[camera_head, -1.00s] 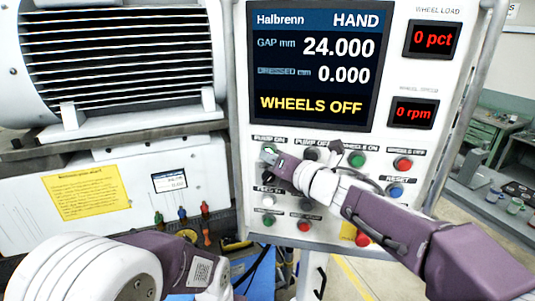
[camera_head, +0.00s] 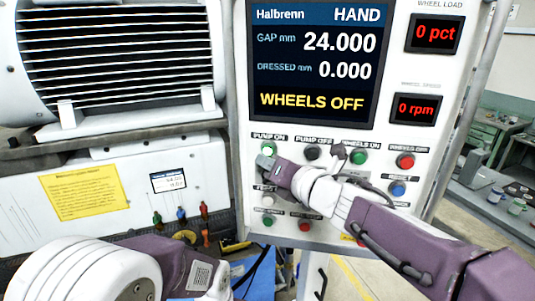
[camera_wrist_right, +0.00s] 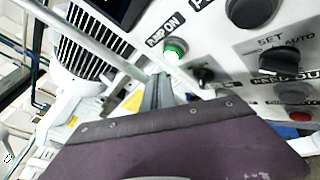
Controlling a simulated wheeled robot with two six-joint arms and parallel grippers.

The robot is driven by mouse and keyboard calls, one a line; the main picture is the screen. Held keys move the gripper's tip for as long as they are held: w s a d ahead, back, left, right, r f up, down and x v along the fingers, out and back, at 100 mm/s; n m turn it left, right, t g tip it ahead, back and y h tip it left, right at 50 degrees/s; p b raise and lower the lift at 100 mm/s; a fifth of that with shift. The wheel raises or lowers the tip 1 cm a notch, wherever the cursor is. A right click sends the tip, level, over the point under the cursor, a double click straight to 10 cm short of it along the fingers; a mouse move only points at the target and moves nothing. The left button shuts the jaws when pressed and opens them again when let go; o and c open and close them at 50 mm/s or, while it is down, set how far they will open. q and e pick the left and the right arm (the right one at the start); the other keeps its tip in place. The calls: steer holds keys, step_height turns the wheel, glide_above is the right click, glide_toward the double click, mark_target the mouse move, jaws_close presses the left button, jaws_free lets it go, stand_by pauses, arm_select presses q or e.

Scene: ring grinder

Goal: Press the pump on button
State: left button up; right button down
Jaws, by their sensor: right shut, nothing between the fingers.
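The PUMP ON button (camera_head: 268,148) is at the upper left of the button rows, under its label, and looks bright green with a pale centre. It also shows in the right wrist view (camera_wrist_right: 174,50). My right gripper (camera_head: 264,160) is shut and empty, its tips just below the button in the head view. In the right wrist view the closed fingers (camera_wrist_right: 158,90) point up toward the button, with a small gap seeming to show between them.
The panel screen (camera_head: 314,62) reads HAND and WHEELS OFF. Close by are the black PUMP OFF button (camera_head: 312,152), the green WHEELS ON button (camera_head: 358,157) and the red WHEELS OFF button (camera_head: 405,161). My right arm covers part of the lower panel.

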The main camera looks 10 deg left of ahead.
steer(key=shift+s+b, duration=0.35)
steer(key=shift+s, duration=1.4)
